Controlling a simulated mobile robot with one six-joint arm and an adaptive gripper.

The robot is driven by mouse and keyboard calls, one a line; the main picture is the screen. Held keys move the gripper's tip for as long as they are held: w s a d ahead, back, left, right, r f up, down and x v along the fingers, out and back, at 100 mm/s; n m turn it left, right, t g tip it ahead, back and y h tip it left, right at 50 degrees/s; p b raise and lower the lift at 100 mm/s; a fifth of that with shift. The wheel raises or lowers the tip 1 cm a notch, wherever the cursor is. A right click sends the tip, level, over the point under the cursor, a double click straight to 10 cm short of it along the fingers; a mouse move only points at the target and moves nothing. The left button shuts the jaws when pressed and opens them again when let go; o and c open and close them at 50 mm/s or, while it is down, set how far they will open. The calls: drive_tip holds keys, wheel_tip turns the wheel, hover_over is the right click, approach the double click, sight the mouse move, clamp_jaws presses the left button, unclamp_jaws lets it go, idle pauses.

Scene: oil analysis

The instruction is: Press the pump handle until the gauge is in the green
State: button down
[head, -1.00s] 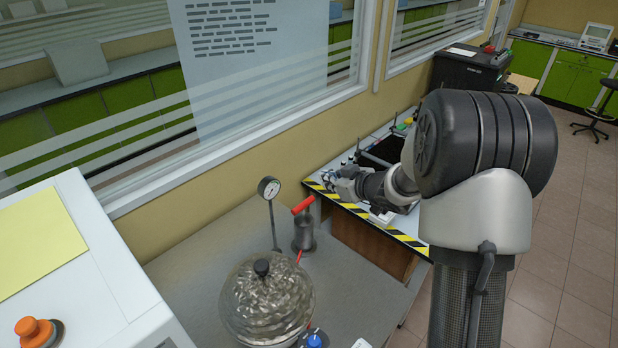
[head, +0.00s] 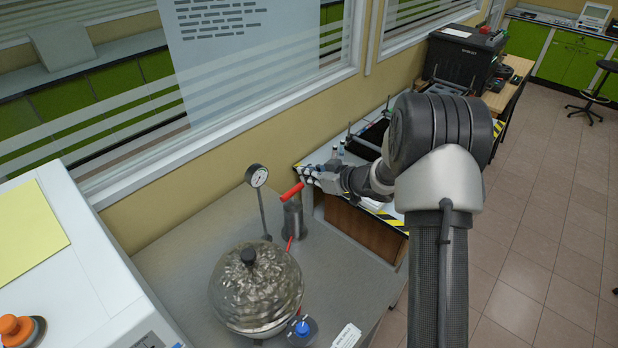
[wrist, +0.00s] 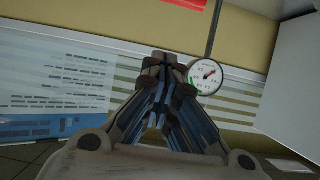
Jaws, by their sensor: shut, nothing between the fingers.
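The pump (head: 293,220) is a grey cylinder on the grey bench with a red handle (head: 291,193) across its top. The handle's red edge also shows at the top of the wrist view (wrist: 170,2). The round white gauge (head: 257,176) stands on a thin post left of the pump. My gripper (head: 305,173) is shut and empty, close beside the handle; contact cannot be told. Its closed fingertips also show in the wrist view (wrist: 167,62).
A glass dome (head: 256,290) with a black knob stands in front of the pump. A blue-capped bottle (head: 301,330) and a white label (head: 346,336) are nearby. A white machine (head: 85,270) with an orange knob is at left. A table with striped edging (head: 390,217) lies behind.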

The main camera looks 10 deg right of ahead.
hover_over(294, 192)
drive_tip(key=f, duration=0.3)
drive_tip(key=shift+w+a+f+b, duration=0.2)
drive_tip(key=shift+w+f+b, duration=0.1)
drive_tip(key=shift+b, duration=0.1)
drive_tip(key=shift+s+d+f, duration=0.15)
drive_tip(key=shift+f, duration=0.45)
drive_tip(key=shift+s+d+f, duration=0.1)
drive_tip(key=shift+s+f, duration=0.05)
drive_tip(key=shift+f, duration=0.4)
drive_tip(key=shift+s+f+b, duration=0.1)
drive_tip(key=shift+f+b, duration=0.25)
drive_tip(key=shift+f, duration=0.15)
drive_tip(key=shift+d, duration=0.1)
